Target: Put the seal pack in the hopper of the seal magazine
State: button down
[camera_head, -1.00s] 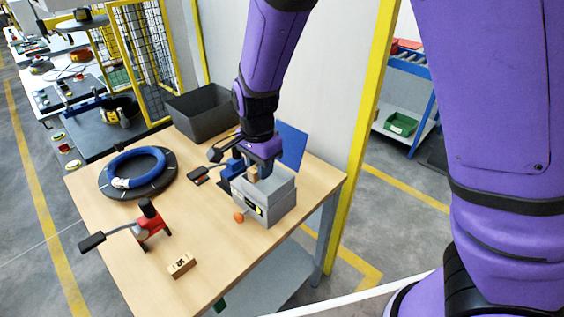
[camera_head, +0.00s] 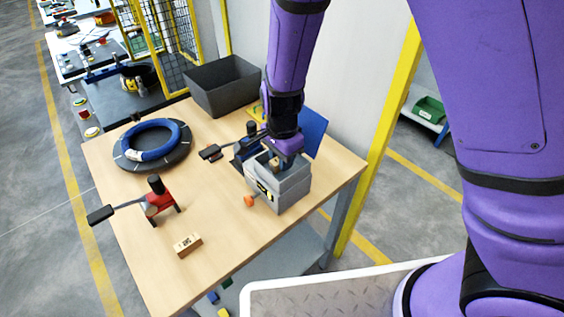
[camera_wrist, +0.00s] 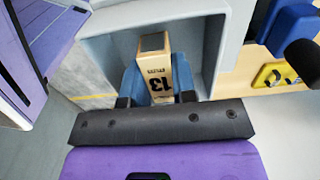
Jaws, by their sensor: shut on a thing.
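The seal pack (camera_wrist: 154,70), a small tan block marked 13, is between the blue fingers of my gripper (camera_wrist: 157,82) in the wrist view. My gripper is shut on it. The grey seal magazine (camera_head: 282,197) stands on the table in the head view, with an orange knob at its front. Its open-topped hopper shows in the wrist view (camera_wrist: 214,45) around the pack and fingertips. In the head view my gripper (camera_head: 275,162) points down into the hopper opening, and the pack is mostly hidden. I cannot tell whether the pack touches the hopper floor.
Another tan block (camera_head: 188,245) lies near the table's front edge. A red clamp tool (camera_head: 158,203), a blue coil on a dark disc (camera_head: 152,143), a blue tool (camera_head: 247,145) and a dark grey bin (camera_head: 222,88) share the table. A blue panel (camera_head: 313,130) stands behind the magazine.

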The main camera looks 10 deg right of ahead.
jog(key=shift+f, duration=0.85)
jog(key=c, duration=0.9)
grip_release()
jog(key=shift+f, duration=0.1)
notch_tip(320, 180, up, 12)
jog(key=shift+f, duration=0.25)
jog(key=shift+r, duration=0.4)
